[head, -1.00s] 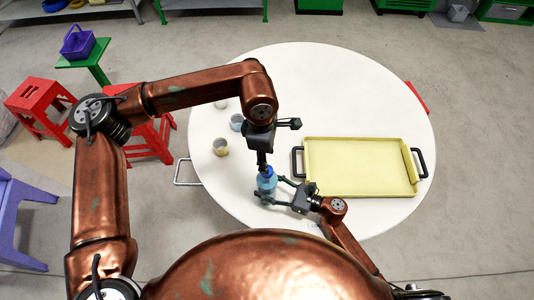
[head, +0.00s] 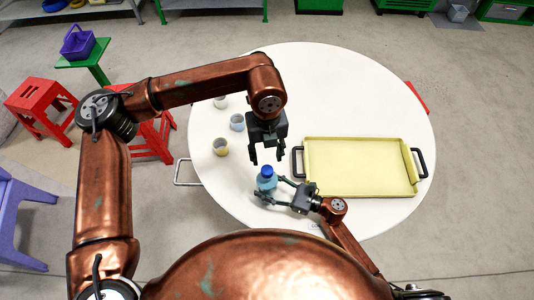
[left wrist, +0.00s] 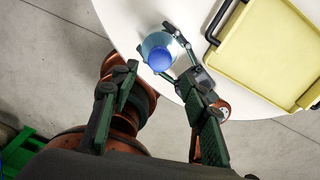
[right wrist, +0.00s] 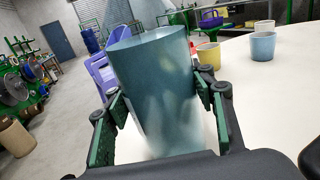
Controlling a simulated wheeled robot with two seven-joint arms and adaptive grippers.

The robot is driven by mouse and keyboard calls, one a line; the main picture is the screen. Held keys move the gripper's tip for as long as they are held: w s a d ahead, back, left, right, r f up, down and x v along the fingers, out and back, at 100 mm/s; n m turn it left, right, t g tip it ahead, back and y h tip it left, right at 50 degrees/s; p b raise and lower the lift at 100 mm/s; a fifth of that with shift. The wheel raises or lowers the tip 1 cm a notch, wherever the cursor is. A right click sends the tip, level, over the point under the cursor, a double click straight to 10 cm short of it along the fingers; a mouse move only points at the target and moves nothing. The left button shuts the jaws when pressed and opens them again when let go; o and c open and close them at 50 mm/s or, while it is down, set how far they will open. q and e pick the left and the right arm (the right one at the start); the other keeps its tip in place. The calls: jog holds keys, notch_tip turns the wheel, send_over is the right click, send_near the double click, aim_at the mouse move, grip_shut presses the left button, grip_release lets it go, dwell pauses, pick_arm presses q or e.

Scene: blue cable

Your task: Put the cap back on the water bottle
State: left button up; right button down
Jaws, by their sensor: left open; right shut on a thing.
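The water bottle (head: 266,184) stands upright on the white table, light blue and see-through. The blue cap (head: 266,171) sits on its top; whether it is screwed tight cannot be told. My right gripper (head: 279,190) is shut around the bottle's body from the right. In the right wrist view the bottle (right wrist: 155,85) fills the space between the fingers, and the cap does not show. My left gripper (head: 266,160) is open and empty, just above and behind the cap. The left wrist view shows the bottle (left wrist: 174,43) and cap (left wrist: 159,59) beyond its spread fingers, apart from them.
A yellow tray (head: 358,168) with dark handles lies on the white table (head: 330,85), right of the bottle. Several cups stand to the left, including a yellow one (head: 220,147) and a light blue one (head: 237,122). The far part of the table is clear.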

aim_at(267, 170)
pick_arm(q)
jog(key=shift+r+n, duration=0.1)
jog(key=shift+n, duration=1)
jog(key=shift+f, duration=4.05)
jog(key=shift+c, duration=0.3)
